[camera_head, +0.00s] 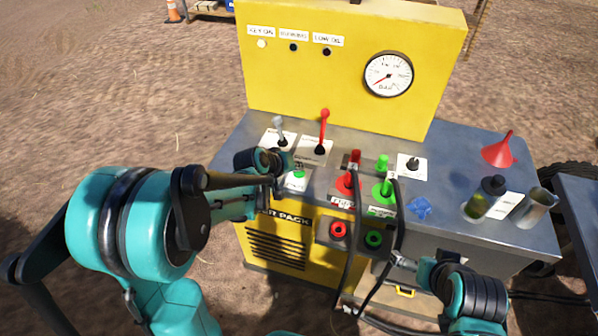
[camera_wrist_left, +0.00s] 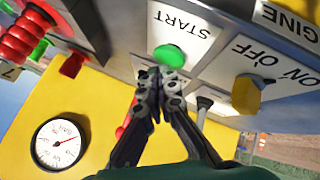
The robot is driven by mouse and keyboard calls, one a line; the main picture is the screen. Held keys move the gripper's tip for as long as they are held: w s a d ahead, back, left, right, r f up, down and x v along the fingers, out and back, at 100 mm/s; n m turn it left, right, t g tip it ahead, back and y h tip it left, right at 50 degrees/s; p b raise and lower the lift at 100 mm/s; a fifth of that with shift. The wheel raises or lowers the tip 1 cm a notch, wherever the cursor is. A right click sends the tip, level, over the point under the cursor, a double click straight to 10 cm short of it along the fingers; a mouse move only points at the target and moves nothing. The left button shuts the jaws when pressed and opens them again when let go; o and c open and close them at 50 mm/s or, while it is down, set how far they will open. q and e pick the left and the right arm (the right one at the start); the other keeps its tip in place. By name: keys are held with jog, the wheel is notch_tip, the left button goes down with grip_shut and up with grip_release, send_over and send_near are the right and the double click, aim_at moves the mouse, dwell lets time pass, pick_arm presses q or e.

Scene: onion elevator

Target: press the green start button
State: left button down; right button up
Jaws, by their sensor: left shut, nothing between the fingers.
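The green start button (camera_head: 298,174) sits on a white label on the front of the yellow machine's grey top. In the left wrist view the round green button (camera_wrist_left: 168,56) is on a white plate marked START. My left gripper (camera_head: 283,182) is shut and empty, just left of the button in the head view. In the left wrist view its closed fingertips (camera_wrist_left: 160,76) are just below the button in the picture; I cannot tell whether they touch it. My right arm shows at the lower right of the head view, and its gripper (camera_head: 400,262) is small and partly hidden.
Red and green hose couplings (camera_head: 381,192) stand right of the button. A grey lever (camera_head: 279,130) and a red lever (camera_head: 323,130) rise behind it. A yellow ON/OFF knob (camera_wrist_left: 246,94) is close to the fingers. A red funnel (camera_head: 499,150) and a metal jug (camera_head: 535,208) stand at right.

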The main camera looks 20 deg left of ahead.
aim_at(297, 173)
pick_arm(q)
jog(key=shift+f, duration=0.35)
jog(key=shift+r, duration=0.15)
dwell(0.4)
jog(key=shift+r+p, duration=0.55)
jog(key=shift+r, duration=0.3)
notch_tip(297, 173, up, 5)
jog(key=p, duration=0.4)
jog(key=shift+r, duration=0.1)
dwell(0.5)
